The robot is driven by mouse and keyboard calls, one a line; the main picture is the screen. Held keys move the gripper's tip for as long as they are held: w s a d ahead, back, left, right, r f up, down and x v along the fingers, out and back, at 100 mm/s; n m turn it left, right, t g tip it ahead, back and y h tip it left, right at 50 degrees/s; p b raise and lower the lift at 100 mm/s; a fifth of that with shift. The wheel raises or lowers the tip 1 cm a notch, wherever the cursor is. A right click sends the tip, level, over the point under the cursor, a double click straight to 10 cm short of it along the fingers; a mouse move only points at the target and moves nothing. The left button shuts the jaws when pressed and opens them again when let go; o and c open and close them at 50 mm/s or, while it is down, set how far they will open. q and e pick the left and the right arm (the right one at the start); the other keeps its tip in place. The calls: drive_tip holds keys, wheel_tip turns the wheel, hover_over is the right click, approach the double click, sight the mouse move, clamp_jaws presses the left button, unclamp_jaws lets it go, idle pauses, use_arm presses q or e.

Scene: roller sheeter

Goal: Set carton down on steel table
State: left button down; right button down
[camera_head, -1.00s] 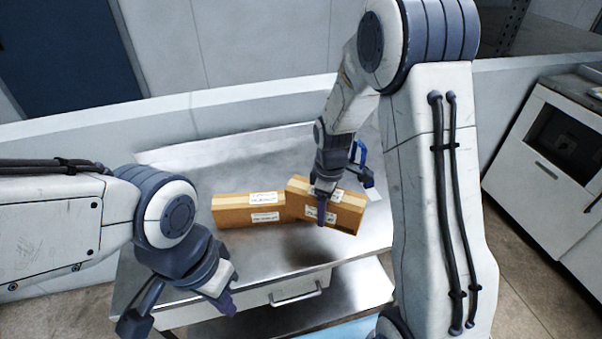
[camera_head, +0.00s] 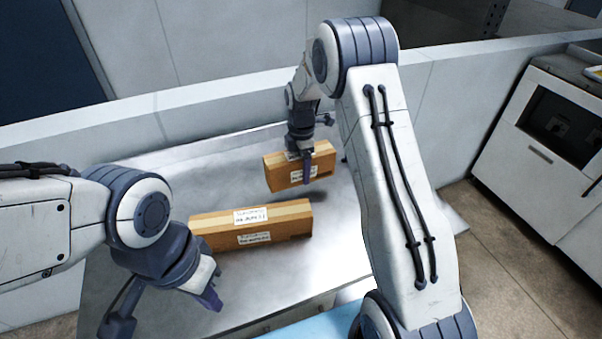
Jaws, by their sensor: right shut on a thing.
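A brown carton (camera_head: 283,177) with a white label is held in my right gripper (camera_head: 306,160), toward the back of the steel table (camera_head: 180,165). A shadow beside its lower edge suggests it is a little above the table top; I cannot tell the gap exactly. A second, longer brown carton (camera_head: 222,233) with white labels lies on the table in front of it, apart from it. My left gripper (camera_head: 165,310) is open and empty over the table's front left, left of and nearer than the second carton.
A low wall (camera_head: 230,112) runs behind the table. A white machine (camera_head: 540,150) stands on the floor at the right. The table top is clear left of the held carton. A blue surface (camera_head: 315,326) shows at the bottom edge.

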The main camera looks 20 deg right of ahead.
sight(301, 176)
drive_tip(key=shift+w+d+f, duration=0.15)
drive_tip(key=shift+w+f, duration=0.25)
drive_tip(key=shift+w, duration=0.15)
drive_tip(key=shift+w+d+f, duration=0.15)
drive_tip(key=shift+w+f, duration=0.2)
drive_tip(key=shift+w, duration=0.15)
wheel_tip(301, 176, down, 3)
drive_tip(key=shift+f+p, duration=0.1)
drive_tip(key=shift+p, duration=0.5)
drive_tip(key=shift+f, duration=0.3)
drive_tip(key=shift+f, duration=0.2)
unclamp_jaws()
drive_tip(key=shift+r, duration=0.1)
